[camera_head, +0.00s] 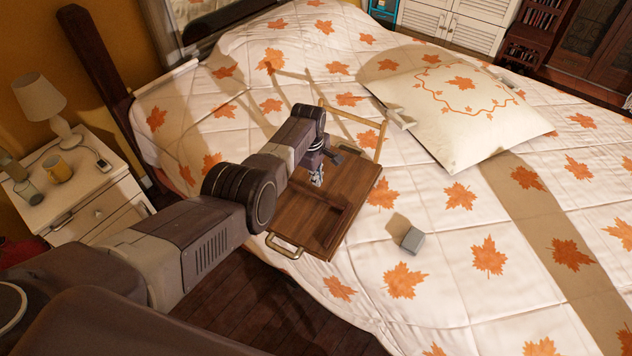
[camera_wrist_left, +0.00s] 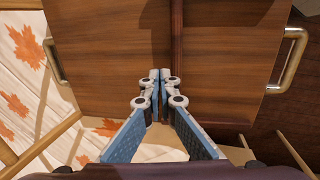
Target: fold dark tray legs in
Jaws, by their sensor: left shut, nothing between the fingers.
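The dark wooden tray (camera_head: 345,199) lies on the bed near its edge, its flat dark face up. A brass handle (camera_head: 285,246) is on its near end. A light wooden leg frame (camera_head: 362,121) stands out beyond its far side. My left gripper (camera_head: 317,178) is over the tray, shut and empty. In the left wrist view the gripper (camera_wrist_left: 160,76) points at the tray face (camera_wrist_left: 110,50), near a dark seam; I cannot tell if it touches. Handles show at both sides there, and light leg bars (camera_wrist_left: 38,145) show at lower left. My right gripper is not in view.
A cream pillow (camera_head: 460,110) lies right of the tray. A small grey box (camera_head: 411,239) sits on the maple-leaf quilt (camera_head: 460,270). A nightstand (camera_head: 75,190) with a lamp (camera_head: 48,110) and yellow mug (camera_head: 57,168) stands left. Open quilt lies to the right.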

